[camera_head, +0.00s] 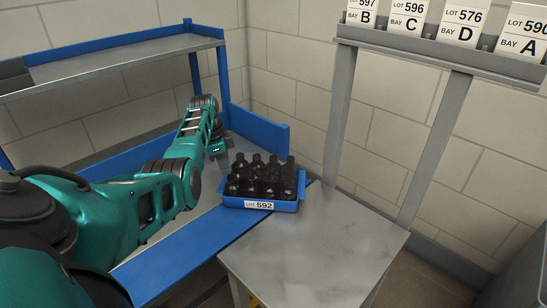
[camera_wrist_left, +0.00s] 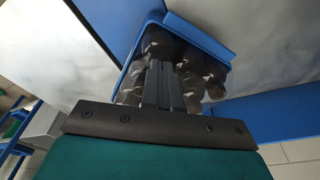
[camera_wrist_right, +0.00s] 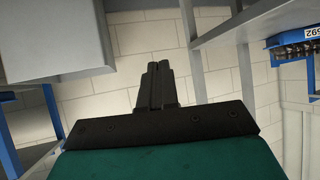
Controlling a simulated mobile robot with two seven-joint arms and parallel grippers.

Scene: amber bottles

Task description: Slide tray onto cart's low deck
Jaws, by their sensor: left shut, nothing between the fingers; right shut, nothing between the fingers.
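The blue tray (camera_head: 285,207), labelled LOT 592, holds several dark bottles (camera_head: 262,178). It sits where the blue-edged shelf (camera_head: 190,245) meets the bare grey deck (camera_head: 320,245), its right end over the deck's corner. My left gripper (camera_head: 226,162) is shut and empty, at the tray's back left. In the left wrist view its fingers (camera_wrist_left: 163,75) appear in front of the bottles and the tray's rim (camera_wrist_left: 205,38); contact cannot be told. My right gripper (camera_wrist_right: 158,75) is shut and empty, pointing at the wall. The tray also shows at the right wrist view's upper right edge (camera_wrist_right: 285,39).
A grey rack with lot and bay cards (camera_head: 411,17) stands behind the deck on grey posts (camera_head: 441,150). An upper shelf (camera_head: 120,65) with blue rims is at the left. A grey box-like body (camera_head: 525,275) is at the lower right. Most of the deck is clear.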

